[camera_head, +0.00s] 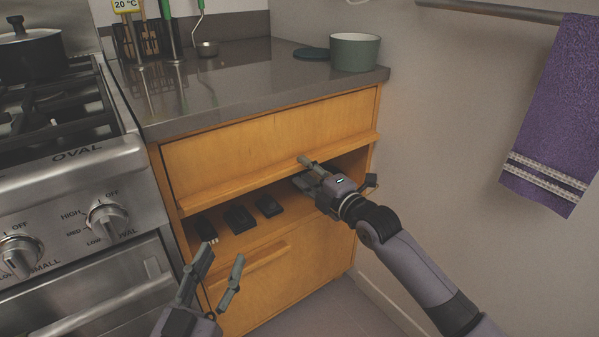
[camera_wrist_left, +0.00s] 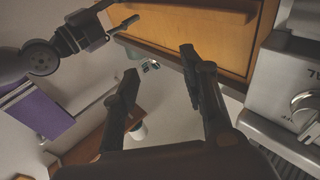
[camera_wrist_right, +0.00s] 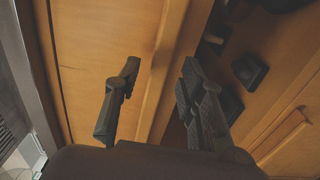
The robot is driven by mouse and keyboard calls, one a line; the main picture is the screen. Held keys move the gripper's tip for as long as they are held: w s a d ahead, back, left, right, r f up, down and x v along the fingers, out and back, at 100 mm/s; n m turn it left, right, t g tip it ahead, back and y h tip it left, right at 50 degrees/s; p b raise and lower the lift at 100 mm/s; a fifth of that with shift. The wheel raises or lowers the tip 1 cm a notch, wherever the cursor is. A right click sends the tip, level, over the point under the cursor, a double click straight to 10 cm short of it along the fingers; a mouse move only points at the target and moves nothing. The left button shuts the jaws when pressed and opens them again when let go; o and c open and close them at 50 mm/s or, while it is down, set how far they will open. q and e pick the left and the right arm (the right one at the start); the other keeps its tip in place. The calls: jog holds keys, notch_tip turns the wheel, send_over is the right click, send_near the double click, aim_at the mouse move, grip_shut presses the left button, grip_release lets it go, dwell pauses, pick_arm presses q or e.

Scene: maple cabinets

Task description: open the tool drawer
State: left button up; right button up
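The maple cabinet has a top drawer front (camera_head: 265,145) with a protruding lip (camera_head: 250,188) along its bottom edge. It looks closed, nearly flush with the cabinet. My right gripper (camera_head: 308,172) is at the right part of this lip, one finger in front of or above it and the other below. In the right wrist view my right gripper (camera_wrist_right: 158,92) is open, with the lip (camera_wrist_right: 178,70) between its fingers; contact cannot be told. My left gripper (camera_head: 218,272) is open and empty, low in front of the cabinet's left side; its spread fingers (camera_wrist_left: 160,82) show in the left wrist view.
An open niche below the drawer holds several black objects (camera_head: 240,218). A lower front has a wooden handle (camera_head: 255,271). A steel stove (camera_head: 75,185) stands left. The countertop (camera_head: 240,85) bears a green pot (camera_head: 355,52). A purple towel (camera_head: 550,120) hangs right. Floor in front is clear.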

pick_arm(q)
jog(key=shift+s+d+r+t+h, duration=0.1)
jog(key=shift+s+r+t+h, duration=0.15)
jog(key=shift+r+t, duration=0.5)
jog(key=shift+s+r+t+h, duration=0.25)
jog(key=shift+r+t, duration=0.1)
jog(key=shift+r, duration=0.75)
pick_arm(e)
jog(key=shift+x, duration=1.5)
jog(key=shift+c, duration=0.3)
grip_shut()
